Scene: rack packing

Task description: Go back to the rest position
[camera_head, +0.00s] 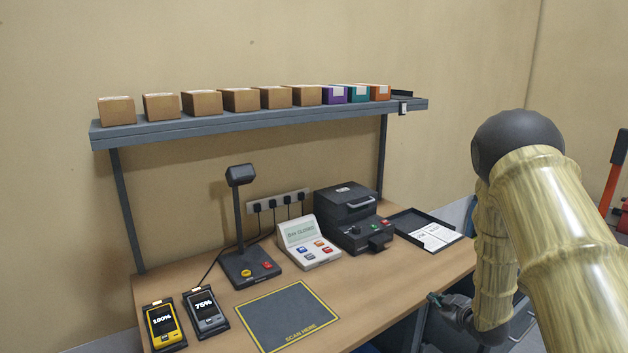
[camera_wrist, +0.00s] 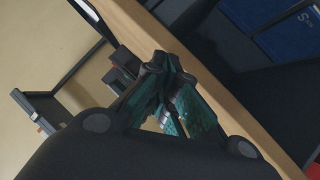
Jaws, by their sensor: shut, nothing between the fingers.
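My gripper (camera_wrist: 160,75) is shut and empty in the wrist view, its dark green finger pads meeting at the tips. In the head view my gripper (camera_head: 436,299) shows small at the lower right, just off the right front edge of the wooden desk (camera_head: 390,300). My arm fills the right side of the head view and hides part of what lies behind it. The wrist view looks past the fingers onto the desk edge (camera_wrist: 140,28).
A shelf (camera_head: 250,123) with several brown boxes and a few coloured ones hangs above the desk. A black printer (camera_head: 346,217), a button console (camera_head: 308,243), a scanner stand (camera_head: 241,225), a tray (camera_head: 447,226), a scan mat (camera_head: 288,314) and two handheld devices (camera_head: 164,325) occupy the desk.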

